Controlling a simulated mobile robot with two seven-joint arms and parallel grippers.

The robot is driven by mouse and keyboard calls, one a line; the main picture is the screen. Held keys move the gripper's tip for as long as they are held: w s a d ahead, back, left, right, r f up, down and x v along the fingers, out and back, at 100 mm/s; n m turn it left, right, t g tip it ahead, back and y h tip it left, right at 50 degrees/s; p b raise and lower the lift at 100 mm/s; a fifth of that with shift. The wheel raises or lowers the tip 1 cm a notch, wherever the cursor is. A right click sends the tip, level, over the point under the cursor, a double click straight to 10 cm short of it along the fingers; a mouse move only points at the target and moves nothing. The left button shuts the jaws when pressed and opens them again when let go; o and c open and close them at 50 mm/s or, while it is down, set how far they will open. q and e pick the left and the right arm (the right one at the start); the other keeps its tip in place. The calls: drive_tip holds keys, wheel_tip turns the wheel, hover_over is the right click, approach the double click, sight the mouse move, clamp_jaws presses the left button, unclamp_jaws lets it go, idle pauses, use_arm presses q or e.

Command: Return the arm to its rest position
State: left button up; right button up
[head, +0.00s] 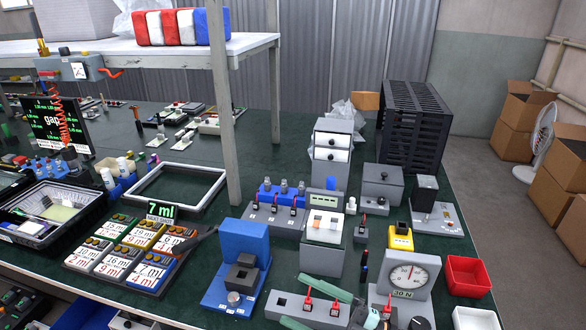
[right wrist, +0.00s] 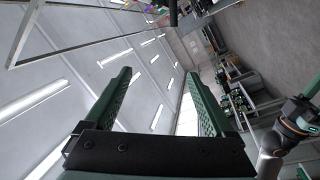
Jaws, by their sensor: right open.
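My right gripper (head: 292,300) is low in the head view, above the front edge of the bench. Its two green fingers are spread apart. In the right wrist view the fingers (right wrist: 158,78) stand wide apart with nothing between them, and the ceiling lights and far wall show behind. Part of an arm of mine shows at the right of that view. My left gripper is not in the head view.
The dark green bench (head: 275,160) is crowded below the right gripper. Close by are a dial gauge (head: 408,277), a blue fixture (head: 235,275), a yellow block (head: 400,238) and a red bin (head: 467,275). A grey post (head: 222,120) rises mid-bench. Cardboard boxes (head: 520,110) stand at right.

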drive_tip(key=d+f+m+t+h, duration=0.8)
drive_tip(key=d+f+m+h, duration=0.15)
drive_tip(key=m, duration=0.55)
drive_tip(key=s+d+f+m+g+h, duration=0.2)
drive_tip(key=s+f+m+g+h, duration=0.1)
drive_tip(key=s+f, duration=0.4)
drive_tip(key=s+d+f+m+g+h, duration=0.3)
drive_tip(key=s+f+g, duration=0.1)
drive_tip(key=s+f, duration=0.3)
drive_tip(key=shift+s+f+p, duration=0.15)
drive_tip(key=shift+f+p, duration=0.3)
drive_tip(key=shift+f, duration=0.25)
